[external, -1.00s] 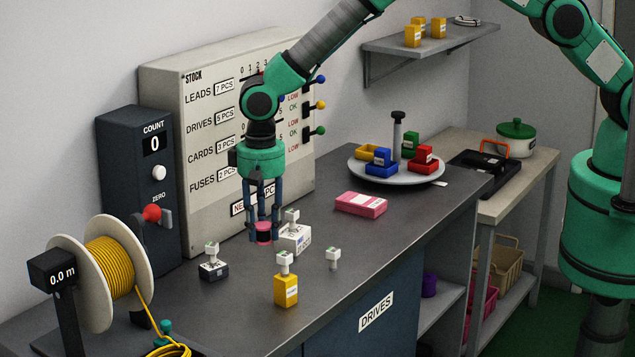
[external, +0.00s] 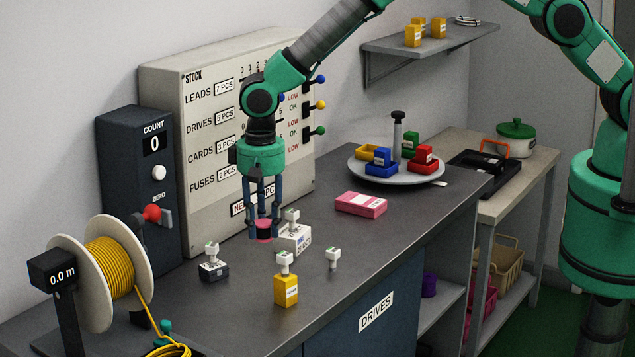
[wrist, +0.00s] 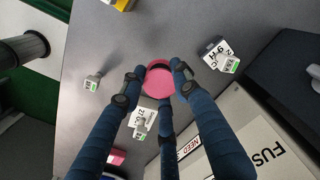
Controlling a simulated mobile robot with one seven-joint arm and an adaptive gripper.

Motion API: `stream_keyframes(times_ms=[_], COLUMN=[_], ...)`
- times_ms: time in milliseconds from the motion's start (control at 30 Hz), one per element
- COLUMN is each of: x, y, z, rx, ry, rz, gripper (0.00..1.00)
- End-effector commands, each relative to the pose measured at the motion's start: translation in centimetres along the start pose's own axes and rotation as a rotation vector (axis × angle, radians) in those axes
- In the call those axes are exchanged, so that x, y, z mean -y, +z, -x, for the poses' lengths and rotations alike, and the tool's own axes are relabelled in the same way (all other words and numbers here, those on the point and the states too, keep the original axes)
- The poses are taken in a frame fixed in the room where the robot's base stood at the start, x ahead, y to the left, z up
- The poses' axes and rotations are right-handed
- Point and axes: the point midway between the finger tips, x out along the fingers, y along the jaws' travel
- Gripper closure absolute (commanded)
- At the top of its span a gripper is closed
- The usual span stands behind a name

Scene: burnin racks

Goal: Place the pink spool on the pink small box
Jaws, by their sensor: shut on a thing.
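The pink spool (external: 264,235) has a dark band and is held between the fingers of my gripper (external: 263,230), just above the dark worktop or touching it; I cannot tell which. In the wrist view the pink spool (wrist: 160,80) sits between the blue fingertips of my gripper (wrist: 158,72). The pink small box (external: 361,204) lies flat on the worktop, to the right of and apart from my gripper.
A white box with a stamp (external: 295,238) stands close right of my gripper. A black box (external: 213,271), yellow box (external: 286,291) and small white stamp (external: 333,258) stand nearer. A turntable (external: 397,173) with coloured bins is behind the pink box. The stock panel (external: 220,130) rises behind.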

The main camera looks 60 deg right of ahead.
Motion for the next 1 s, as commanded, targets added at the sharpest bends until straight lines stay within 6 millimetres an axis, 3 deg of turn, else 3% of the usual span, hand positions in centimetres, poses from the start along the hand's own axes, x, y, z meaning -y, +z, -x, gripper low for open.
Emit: stream_keyframes(times_ms=[167,367,1000], x=[-0.8,-3.5,-17.4], y=[-0.4,-1.7,-5.5], z=[0.1,0.3,0.7], rx=[0.0,-0.001,0.0], ry=[0.0,-0.001,0.0], rz=[-0.004,-0.013,-0.056], gripper=[0.91,0.91,0.91])
